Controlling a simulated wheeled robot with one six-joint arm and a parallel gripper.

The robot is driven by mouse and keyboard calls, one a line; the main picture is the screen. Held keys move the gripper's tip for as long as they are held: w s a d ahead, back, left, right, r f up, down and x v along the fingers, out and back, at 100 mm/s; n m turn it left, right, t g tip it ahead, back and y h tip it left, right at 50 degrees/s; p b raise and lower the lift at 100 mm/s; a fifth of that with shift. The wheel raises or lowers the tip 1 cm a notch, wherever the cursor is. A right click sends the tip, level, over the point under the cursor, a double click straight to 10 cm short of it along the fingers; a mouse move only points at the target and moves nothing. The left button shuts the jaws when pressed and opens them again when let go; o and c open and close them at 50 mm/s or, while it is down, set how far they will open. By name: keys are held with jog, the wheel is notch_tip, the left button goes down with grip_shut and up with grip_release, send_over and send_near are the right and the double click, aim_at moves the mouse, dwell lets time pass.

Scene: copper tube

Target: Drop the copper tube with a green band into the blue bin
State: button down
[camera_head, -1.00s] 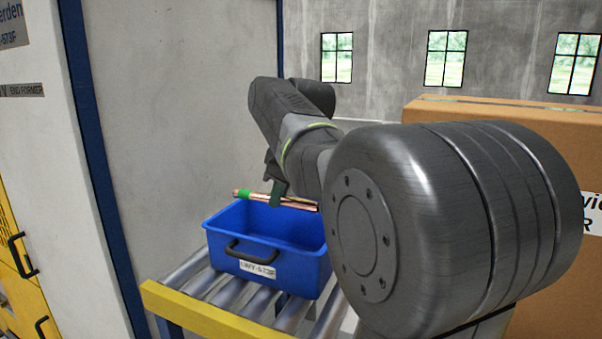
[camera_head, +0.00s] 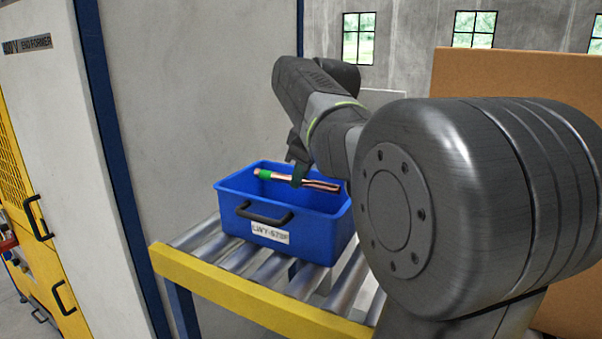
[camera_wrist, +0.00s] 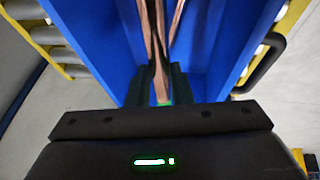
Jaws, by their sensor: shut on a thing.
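The copper tube (camera_head: 318,184) has a green band near its left end and lies nearly level, tilting slightly down to the right. My gripper (camera_head: 300,176) is shut on it, just right of the green band. In the head view the tube is at about the height of the blue bin's rim, over its opening. The blue bin (camera_head: 238,211) has a black handle and a white label on its front. In the wrist view the tube (camera_wrist: 152,45) runs away from my gripper (camera_wrist: 161,95) between the bin's blue walls (camera_wrist: 222,50).
The bin stands on a roller conveyor (camera_head: 270,269) with a yellow front rail (camera_head: 245,295). A grey machine panel (camera_head: 190,110) rises behind and left of it. A large cardboard box (camera_head: 500,75) stands at the right.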

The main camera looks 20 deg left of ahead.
jog(key=c, duration=1.2)
grip_release()
jog(key=shift+c, duration=0.2)
jog(key=v, duration=1.3)
jog(key=shift+r, duration=0.4)
jog(key=shift+d+f, duration=0.1)
jog(key=x, duration=1.3)
jog(key=shift+f, duration=0.15)
jog(key=shift+r+p, duration=0.35)
jog(key=shift+p, duration=0.3)
notch_tip(320, 180, up, 4)
jog(key=p, duration=0.3)
jog(key=shift+f, duration=0.1)
